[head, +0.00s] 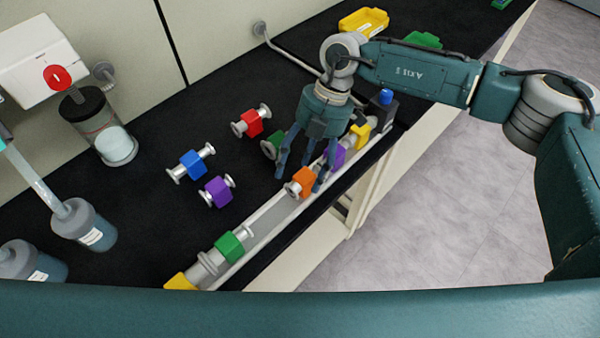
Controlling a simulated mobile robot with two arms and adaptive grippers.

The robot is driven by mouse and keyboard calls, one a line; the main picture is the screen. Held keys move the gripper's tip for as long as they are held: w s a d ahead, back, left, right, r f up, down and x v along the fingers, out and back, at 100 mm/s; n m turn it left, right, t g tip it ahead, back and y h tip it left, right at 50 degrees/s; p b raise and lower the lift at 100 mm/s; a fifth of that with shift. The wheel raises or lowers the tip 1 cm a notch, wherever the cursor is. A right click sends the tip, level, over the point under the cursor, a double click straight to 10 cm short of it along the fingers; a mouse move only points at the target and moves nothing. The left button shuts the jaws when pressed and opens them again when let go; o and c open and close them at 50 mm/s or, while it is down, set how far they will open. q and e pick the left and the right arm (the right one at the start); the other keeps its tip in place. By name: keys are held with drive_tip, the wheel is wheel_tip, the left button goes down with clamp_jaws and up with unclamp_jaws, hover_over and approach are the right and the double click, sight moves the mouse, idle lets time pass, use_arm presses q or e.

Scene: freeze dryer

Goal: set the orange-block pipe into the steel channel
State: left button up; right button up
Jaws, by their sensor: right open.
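The orange-block pipe (302,180) has an orange block with silvery flanged ends. It lies at the steel channel (268,222), in line with it; I cannot tell whether it is fully seated. My right gripper (299,172) points down just over the orange-block pipe, open, with its fingers spread around the block's area. Whether the fingers touch it is unclear. The channel also holds a green-block pipe (230,246) and a yellow block (181,282) at its near end. A purple block (334,157) and a yellow block (359,134) are farther along. My left gripper is not in view.
Loose on the black bench are red (252,122), blue (193,164) and purple (216,191) block pipes, with a green one (270,147) partly behind my gripper. Bottles (84,224) and a jar (107,135) stand left. A yellow tray (363,22) is at the back.

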drive_tip(key=b+v, duration=0.2)
drive_tip(key=v, duration=0.8)
drive_tip(key=shift+r, duration=0.15)
